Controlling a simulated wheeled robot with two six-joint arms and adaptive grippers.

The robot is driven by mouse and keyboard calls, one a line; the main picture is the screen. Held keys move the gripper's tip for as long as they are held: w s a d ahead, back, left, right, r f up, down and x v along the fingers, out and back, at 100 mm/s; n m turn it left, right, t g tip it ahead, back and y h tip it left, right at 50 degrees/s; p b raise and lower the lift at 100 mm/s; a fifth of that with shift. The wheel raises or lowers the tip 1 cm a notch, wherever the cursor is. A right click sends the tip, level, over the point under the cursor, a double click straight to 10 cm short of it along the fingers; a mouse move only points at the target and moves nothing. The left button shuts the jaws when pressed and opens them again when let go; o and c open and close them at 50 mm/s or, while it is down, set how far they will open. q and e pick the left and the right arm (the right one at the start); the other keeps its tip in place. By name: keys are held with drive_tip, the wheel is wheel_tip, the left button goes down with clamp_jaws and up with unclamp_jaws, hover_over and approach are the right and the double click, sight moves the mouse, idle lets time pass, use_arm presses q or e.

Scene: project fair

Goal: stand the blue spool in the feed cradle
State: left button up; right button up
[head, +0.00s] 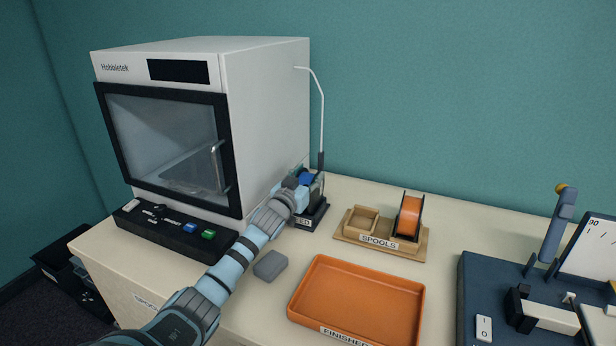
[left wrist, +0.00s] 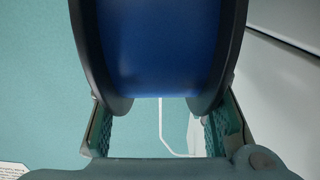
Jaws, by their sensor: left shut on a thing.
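The blue spool (head: 306,178) is at the feed cradle (head: 312,215), beside the right side of the white printer. My left gripper (head: 299,183) is shut on the spool and hides much of it in the head view. In the left wrist view the blue spool (left wrist: 160,45), with dark flanges, fills the upper middle between the fingers of my left gripper (left wrist: 162,125). The cradle is a dark block with a partly covered label. I cannot tell whether the spool rests in it or is held just above. My right gripper is not in view.
A white printer (head: 265,120) stands at the left, with a thin feed tube (head: 322,110). A wooden spools rack (head: 415,245) holds an orange spool (head: 409,216). An orange tray (head: 360,295), a grey block (head: 270,264) and a dark blue machine (head: 480,290) are nearer.

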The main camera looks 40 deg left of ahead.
use_arm(q)
drive_tip(key=shift+f, duration=0.15)
drive_tip(key=o, duration=1.5)
drive_tip(key=shift+c, duration=0.2)
drive_tip(key=shift+o, duration=0.2)
drive_tip(key=shift+r, duration=0.4)
drive_tip(key=shift+s+r+p, duration=0.2)
drive_tip(key=shift+s+p, duration=0.05)
drive_tip(key=shift+p, duration=0.15)
drive_tip(key=b+v, duration=0.1)
drive_tip(key=v, duration=1)
drive_tip(key=shift+s+d, duration=0.2)
drive_tip(key=shift+s, duration=0.05)
